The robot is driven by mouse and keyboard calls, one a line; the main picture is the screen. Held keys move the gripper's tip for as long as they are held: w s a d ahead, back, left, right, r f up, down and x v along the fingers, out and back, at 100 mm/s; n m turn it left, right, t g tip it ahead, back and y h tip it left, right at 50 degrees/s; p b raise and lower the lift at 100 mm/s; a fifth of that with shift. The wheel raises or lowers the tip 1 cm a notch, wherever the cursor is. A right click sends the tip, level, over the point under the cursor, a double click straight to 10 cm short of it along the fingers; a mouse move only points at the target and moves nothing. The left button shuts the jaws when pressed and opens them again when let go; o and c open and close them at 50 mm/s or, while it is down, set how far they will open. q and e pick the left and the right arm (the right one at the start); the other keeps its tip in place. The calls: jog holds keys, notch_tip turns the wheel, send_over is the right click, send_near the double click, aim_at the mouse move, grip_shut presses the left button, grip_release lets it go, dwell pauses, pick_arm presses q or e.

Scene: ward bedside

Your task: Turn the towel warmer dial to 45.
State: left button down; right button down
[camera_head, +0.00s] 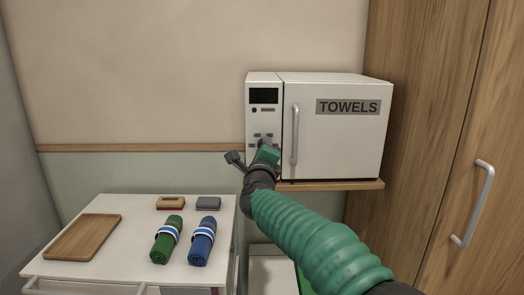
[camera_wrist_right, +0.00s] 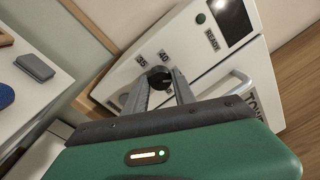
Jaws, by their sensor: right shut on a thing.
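The white towel warmer (camera_head: 335,125) stands on a wooden shelf, its door with a TOWELS label shut. Its narrow control panel is on the left, with a dark display (camera_head: 264,96) above. In the right wrist view the black dial (camera_wrist_right: 158,77) sits on the panel among printed labels, of which 35 and 40 can be read. My right gripper (camera_wrist_right: 160,84) is shut on the dial, one finger on each side. In the head view this gripper (camera_head: 264,146) covers most of the dial. The exact dial setting cannot be read. My left gripper is not in view.
A door handle (camera_head: 295,134) stands out just right of the panel. A white cart (camera_head: 110,208) at left holds a wooden tray (camera_head: 84,237), a green rolled towel (camera_head: 166,240), a blue one (camera_head: 202,242) and two small blocks. A wooden cabinet (camera_head: 440,110) stands at right.

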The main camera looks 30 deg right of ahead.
jog(key=c, duration=1.4)
grip_release()
jog(key=shift+f, duration=0.4)
jog(key=o, duration=0.4)
jog(key=shift+d+r, duration=0.15)
jog(key=shift+c, duration=0.2)
jog(key=b+v, duration=0.1)
jog(key=v, duration=1.5)
jog(key=shift+s+a, duration=0.3)
